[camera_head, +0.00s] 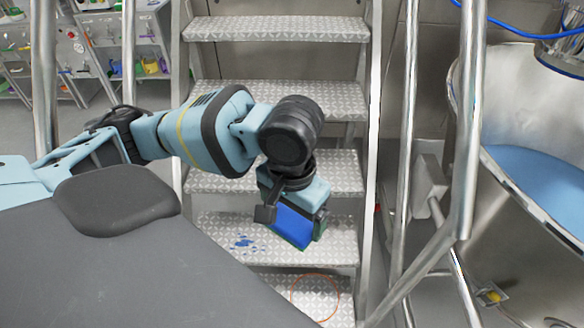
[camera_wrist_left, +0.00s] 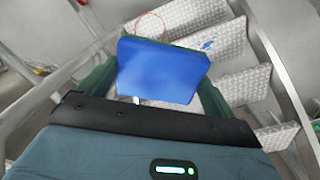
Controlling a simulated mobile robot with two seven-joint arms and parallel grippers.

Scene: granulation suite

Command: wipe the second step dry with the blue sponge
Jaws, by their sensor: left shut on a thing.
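The second step (camera_head: 342,248) is a diamond-plate metal tread, counting up from the lowest tread in view. Blue wet marks (camera_head: 243,243) lie on its left half; they also show in the left wrist view (camera_wrist_left: 207,43). My left gripper (camera_head: 297,217) is shut on the blue sponge (camera_head: 292,228) and holds it over the right-middle of this step. In the left wrist view the sponge (camera_wrist_left: 160,72) sits between the dark green fingers. I cannot tell whether the sponge touches the tread. My right gripper is out of view.
A thin orange ring (camera_head: 315,298) lies on the lowest tread in view. Metal handrails (camera_head: 408,150) flank the stairs. A steel vessel (camera_head: 545,215) with blue contents stands at right. Shelving with coloured items (camera_head: 85,50) stands at back left.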

